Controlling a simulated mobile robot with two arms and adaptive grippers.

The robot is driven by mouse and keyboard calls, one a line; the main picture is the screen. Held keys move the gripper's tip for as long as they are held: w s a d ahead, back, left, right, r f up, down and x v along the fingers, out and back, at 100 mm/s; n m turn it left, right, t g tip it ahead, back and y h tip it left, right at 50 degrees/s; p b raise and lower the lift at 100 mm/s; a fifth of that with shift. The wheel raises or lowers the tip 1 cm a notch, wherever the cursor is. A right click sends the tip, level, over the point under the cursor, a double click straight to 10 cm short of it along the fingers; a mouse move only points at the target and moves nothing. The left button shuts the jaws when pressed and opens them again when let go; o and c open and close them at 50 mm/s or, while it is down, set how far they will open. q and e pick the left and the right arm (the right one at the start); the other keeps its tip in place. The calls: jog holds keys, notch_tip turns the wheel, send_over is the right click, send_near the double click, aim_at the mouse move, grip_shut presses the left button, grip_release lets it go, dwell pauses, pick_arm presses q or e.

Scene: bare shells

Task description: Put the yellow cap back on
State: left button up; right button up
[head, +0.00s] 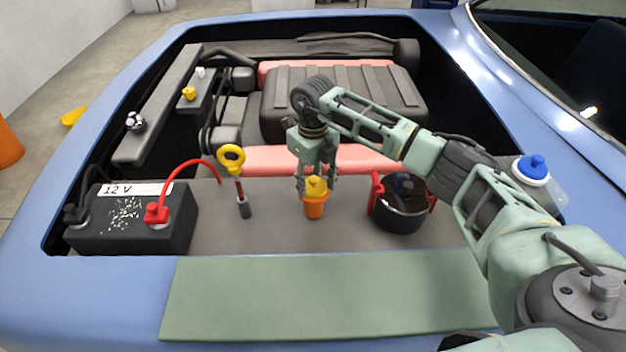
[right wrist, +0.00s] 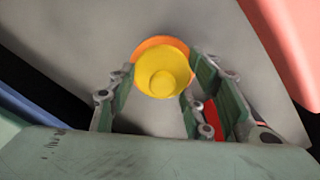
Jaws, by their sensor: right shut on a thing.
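My right gripper (head: 317,184) points down over the bay floor, shut on the yellow cap (head: 317,188). The cap is at the mouth of an orange, funnel-shaped piece (head: 314,210) that stands on the floor. In the right wrist view the round yellow cap (right wrist: 163,72) sits between the two fingers of the gripper (right wrist: 163,85), with an orange rim (right wrist: 158,42) showing beyond it, off-centre. I cannot tell whether the cap touches the orange piece. A smaller yellow cap (head: 189,92) is on a dark reservoir at the back left. My left gripper is not in view.
A yellow-handled dipstick (head: 232,160) stands left of the orange piece. A dark pot with red handles (head: 402,208) is close on the right. A 12 V battery (head: 130,222) with red and black leads is at the left. The green front panel (head: 325,295) is clear.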

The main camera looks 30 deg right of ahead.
dwell(0.8)
jog(key=o, duration=1.2)
jog(key=o, duration=0.5)
jog(key=shift+r+p, duration=2.2)
jog(key=shift+r, duration=1.3)
jog(key=shift+c, duration=0.2)
grip_shut()
